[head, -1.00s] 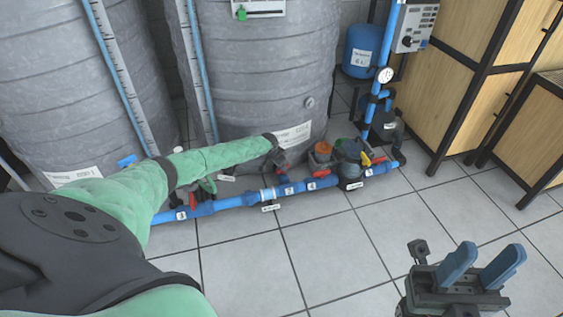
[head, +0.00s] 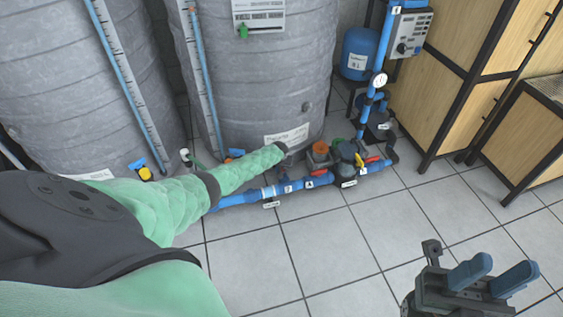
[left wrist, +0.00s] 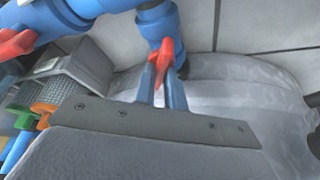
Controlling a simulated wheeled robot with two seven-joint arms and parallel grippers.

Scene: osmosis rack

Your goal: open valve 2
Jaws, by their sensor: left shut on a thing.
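In the left wrist view, a red valve handle (left wrist: 163,52) sits on a blue pipe fitting (left wrist: 158,25). My left gripper (left wrist: 161,82) has its two blue fingers on either side of this handle and is shut on it. In the head view my green-sleeved left arm hides the left gripper and that handle. The blue pipe (head: 240,197) with small number tags runs along the floor; I cannot read which valve is 2. My right gripper (head: 492,275) is open and empty at the lower right, above the floor and away from the pipe.
Large grey tanks (head: 262,90) stand behind the pipe. A pressure gauge (head: 380,80) is on the upright pipe. Wooden cabinets (head: 470,90) stand right. The tiled floor (head: 290,250) in front is clear.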

